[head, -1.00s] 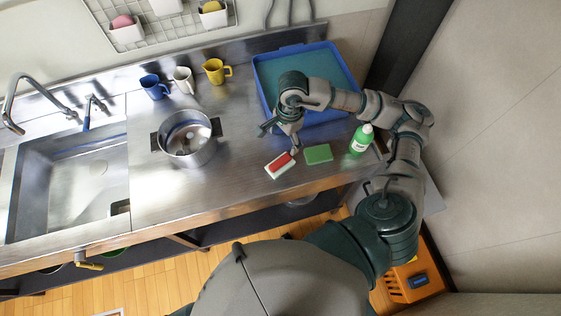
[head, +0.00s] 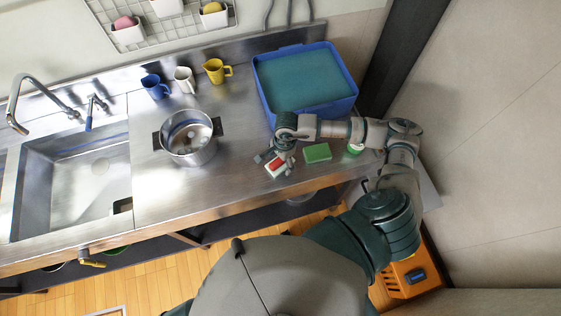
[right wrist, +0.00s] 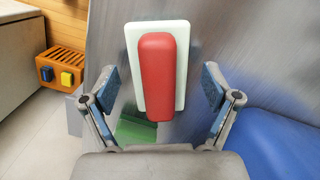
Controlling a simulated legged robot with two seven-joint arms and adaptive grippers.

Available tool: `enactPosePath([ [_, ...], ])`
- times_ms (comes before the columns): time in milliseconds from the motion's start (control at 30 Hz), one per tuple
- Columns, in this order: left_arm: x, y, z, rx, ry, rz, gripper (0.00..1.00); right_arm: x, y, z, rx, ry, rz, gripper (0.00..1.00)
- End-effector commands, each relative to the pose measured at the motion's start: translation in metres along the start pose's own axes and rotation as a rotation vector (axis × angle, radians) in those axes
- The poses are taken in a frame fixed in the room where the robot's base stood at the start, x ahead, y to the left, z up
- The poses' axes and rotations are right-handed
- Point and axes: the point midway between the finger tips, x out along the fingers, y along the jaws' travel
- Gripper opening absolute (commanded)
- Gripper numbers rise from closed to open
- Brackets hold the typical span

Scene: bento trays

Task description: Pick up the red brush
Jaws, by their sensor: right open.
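The red brush (head: 275,165) lies on the steel counter near its front edge, partly hidden by my right gripper in the head view. In the right wrist view the brush (right wrist: 157,75) shows a red grip on a white base, lying lengthwise between my fingers. My right gripper (head: 275,158) is over the brush. In the right wrist view the right gripper (right wrist: 160,88) is open, with one blue-padded finger on each side of the brush and a gap on both sides. My left gripper is not in view.
A green sponge (head: 317,152) lies just right of the brush, and a green bottle (head: 355,149) is mostly hidden behind my arm. A blue basin (head: 262,88) stands behind. A steel pot (head: 190,143) stands to the left, with clear counter between it and the brush.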

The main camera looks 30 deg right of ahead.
Motion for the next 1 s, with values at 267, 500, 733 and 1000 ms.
enactPosePath([
  [267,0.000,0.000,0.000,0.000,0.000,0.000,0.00,0.000,0.000,-0.001,0.000,-0.002,0.000,0.60],
  [500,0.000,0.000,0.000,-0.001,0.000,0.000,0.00,0.000,0.000,-0.001,0.000,-0.002,0.000,0.16],
  [733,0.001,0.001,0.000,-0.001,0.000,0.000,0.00,-0.001,0.000,-0.001,0.000,-0.002,0.000,0.15],
  [1000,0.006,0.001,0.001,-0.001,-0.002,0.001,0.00,-0.021,-0.001,0.002,-0.002,-0.003,-0.004,0.15],
])
